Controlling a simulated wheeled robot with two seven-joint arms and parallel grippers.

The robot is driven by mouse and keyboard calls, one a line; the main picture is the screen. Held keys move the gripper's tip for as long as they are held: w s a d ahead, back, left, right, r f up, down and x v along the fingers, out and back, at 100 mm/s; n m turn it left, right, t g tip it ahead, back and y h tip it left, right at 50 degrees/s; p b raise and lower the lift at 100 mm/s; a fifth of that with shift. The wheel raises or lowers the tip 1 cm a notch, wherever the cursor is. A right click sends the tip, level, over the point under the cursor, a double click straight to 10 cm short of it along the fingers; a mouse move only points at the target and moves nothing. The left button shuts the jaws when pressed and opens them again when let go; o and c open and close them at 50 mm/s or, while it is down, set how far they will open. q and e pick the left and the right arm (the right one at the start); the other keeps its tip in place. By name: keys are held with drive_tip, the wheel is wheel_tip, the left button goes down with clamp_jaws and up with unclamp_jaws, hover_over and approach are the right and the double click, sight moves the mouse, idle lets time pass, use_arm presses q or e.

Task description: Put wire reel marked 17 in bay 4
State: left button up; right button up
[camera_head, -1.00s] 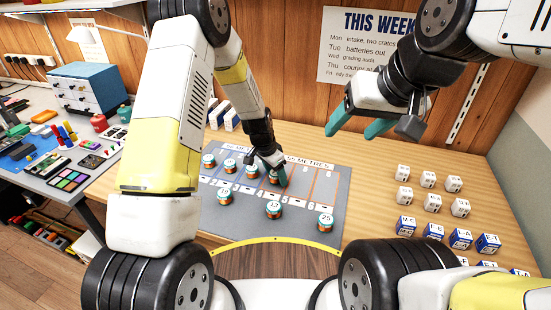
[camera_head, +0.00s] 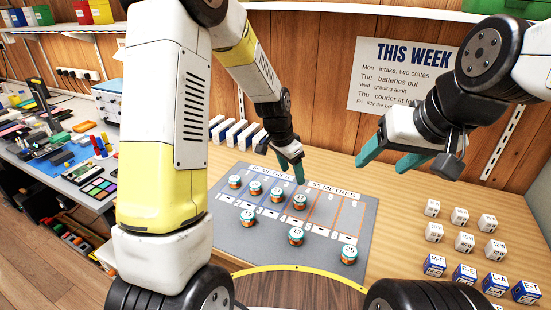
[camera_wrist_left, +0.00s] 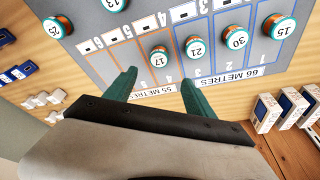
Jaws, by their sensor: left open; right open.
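The wire reel marked 17 (camera_wrist_left: 159,57), a small reel with a teal rim and white top, stands upright in bay 4 of the grey mat (camera_head: 222,237). It stands just in front of that bay's number in the head view (camera_head: 300,203). My left gripper (camera_head: 291,170) is open and empty, above and behind the reel. In the left wrist view its fingers (camera_wrist_left: 158,80) are apart, with the reel beyond their tips and clear of them. My right gripper (camera_head: 382,165) is open and empty, in the air to the right of the mat.
Reels marked 21 (camera_wrist_left: 196,48), 30 (camera_wrist_left: 236,39) and 15 (camera_wrist_left: 284,28) stand in the neighbouring bays. Reels 13 (camera_head: 296,236) and 25 (camera_head: 348,254) stand at the mat's front. White and blue boxes (camera_head: 464,242) stand at the right. Bays 5 and 6 look clear.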

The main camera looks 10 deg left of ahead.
use_arm(q)
drive_tip(key=s+a+r+n+t, duration=0.1)
drive_tip(key=s+a+r+n, duration=0.25)
drive_tip(key=s+r, duration=0.45)
drive_tip(key=s+a+r+n+t, duration=0.25)
drive_tip(key=s+a+r, duration=0.35)
drive_tip(key=r, duration=0.5)
drive_tip(key=s+a+r+n, duration=0.1)
drive_tip(key=s+r+n, duration=0.1)
drive_tip(key=s, duration=0.8)
drive_tip(key=shift+a+r+n+t, duration=0.25)
drive_tip(key=shift+n+t, duration=0.1)
drive_tip(key=shift+n, duration=0.25)
